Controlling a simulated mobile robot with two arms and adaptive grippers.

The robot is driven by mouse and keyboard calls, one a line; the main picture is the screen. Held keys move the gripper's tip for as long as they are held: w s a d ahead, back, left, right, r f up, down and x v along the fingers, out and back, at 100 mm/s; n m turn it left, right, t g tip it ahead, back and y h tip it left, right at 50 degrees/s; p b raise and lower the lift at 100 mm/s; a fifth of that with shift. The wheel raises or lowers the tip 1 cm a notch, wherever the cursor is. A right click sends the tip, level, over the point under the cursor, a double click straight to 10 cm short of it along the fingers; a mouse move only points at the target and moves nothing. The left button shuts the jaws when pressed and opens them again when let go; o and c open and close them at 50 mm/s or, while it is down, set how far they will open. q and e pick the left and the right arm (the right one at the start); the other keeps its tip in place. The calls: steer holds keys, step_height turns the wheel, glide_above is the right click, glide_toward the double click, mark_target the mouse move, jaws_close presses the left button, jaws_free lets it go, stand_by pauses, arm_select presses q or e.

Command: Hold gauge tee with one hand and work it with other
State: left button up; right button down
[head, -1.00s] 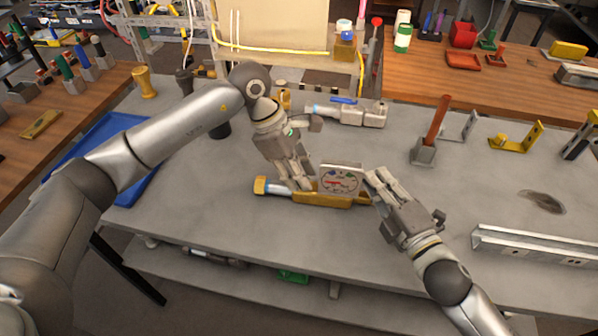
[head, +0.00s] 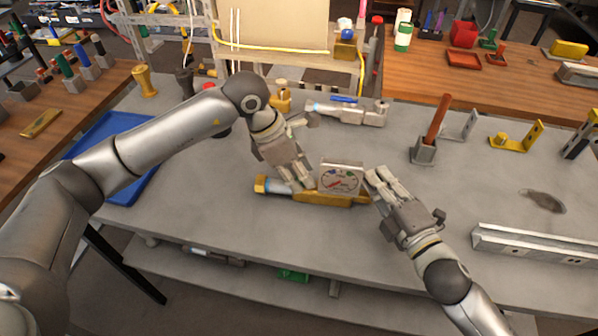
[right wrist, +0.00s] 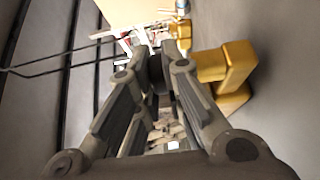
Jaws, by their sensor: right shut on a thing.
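The gauge tee (head: 322,199) lies on the grey bench, with a brass body, a blue-and-white section and brass cap at its left end, and a square dial (head: 341,179) facing me. My right gripper (head: 371,181) is shut on its right end, beside the dial. In the right wrist view the right gripper (right wrist: 163,58) has brass-yellow parts (right wrist: 226,72) beside its fingers; the grasp itself is mostly hidden. My left gripper (head: 303,186) has its fingertips down at the tee, just left of the dial. Whether its fingers are closed on the tee cannot be told.
Behind the tee lies a grey fitting with a blue lever (head: 346,113). A red-handled tool in a grey block (head: 424,150) stands right. A metal channel (head: 535,245) lies front right, and a blue tray (head: 128,190) left. The bench front is clear.

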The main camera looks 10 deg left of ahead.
arm_select(q)
steer(key=shift+o, duration=1)
steer(key=v, duration=1.2)
steer(key=shift+d, duration=0.2)
steer(key=shift+w+d+m+g+y, duration=0.7)
steer(key=shift+w+d+m+y, duration=0.1)
steer(key=shift+d+m+y, duration=1.55)
step_height(320, 180, down, 11)
steer(key=shift+d+f, duration=0.1)
steer(key=shift+c, duration=0.5)
